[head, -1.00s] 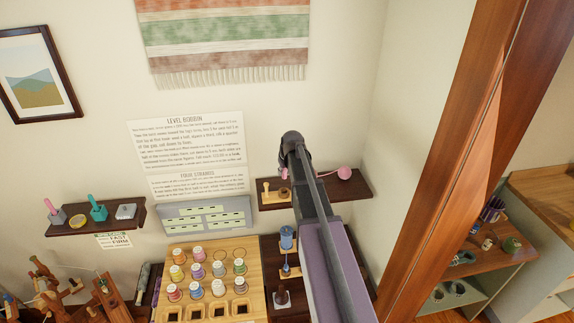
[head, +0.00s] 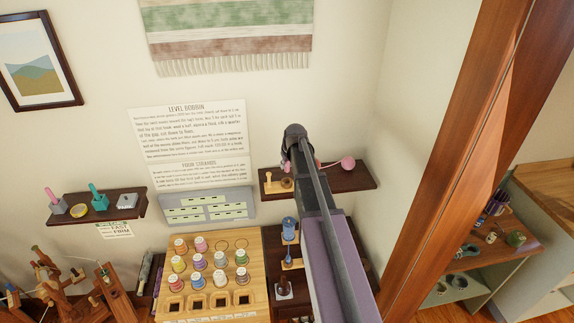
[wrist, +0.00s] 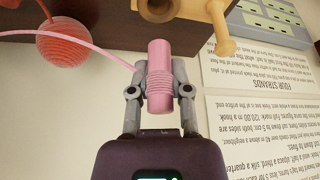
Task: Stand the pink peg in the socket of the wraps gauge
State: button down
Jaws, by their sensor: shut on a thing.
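The pink peg (wrist: 159,75) is gripped between the two fingers of my gripper (wrist: 159,92) in the wrist view, with pink thread wound around its lower part in that picture. In the head view my arm hides most of the gripper, and only a bit of pink (head: 286,165) shows beside it. What looks like the wraps gauge, a pale wooden piece (head: 269,184) with a knobbed post (wrist: 226,40), is on the right wall shelf. A brown ring-shaped socket (wrist: 157,8) lies beside it, close to the peg's end but apart.
A pink yarn ball (head: 348,163) sits on the same dark shelf (head: 345,180); its thread runs to the peg. Below are a bobbin board (head: 230,305) and a blue spool (head: 289,228). A wooden post (head: 465,150) stands at right.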

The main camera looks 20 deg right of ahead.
aim_at(287, 171)
jog(key=shift+f+b, duration=1.6)
jog(key=shift+f, duration=0.2)
jog(key=shift+a+f+b, duration=0.1)
jog(key=shift+f+b, duration=1)
jog(key=shift+f, duration=0.05)
dwell(0.8)
jog(key=shift+c, duration=2.4)
grip_release()
jog(key=shift+r, duration=0.2)
notch_tip(287, 171, up, 8)
jog(key=p, duration=0.8)
jog(key=shift+f, duration=0.15)
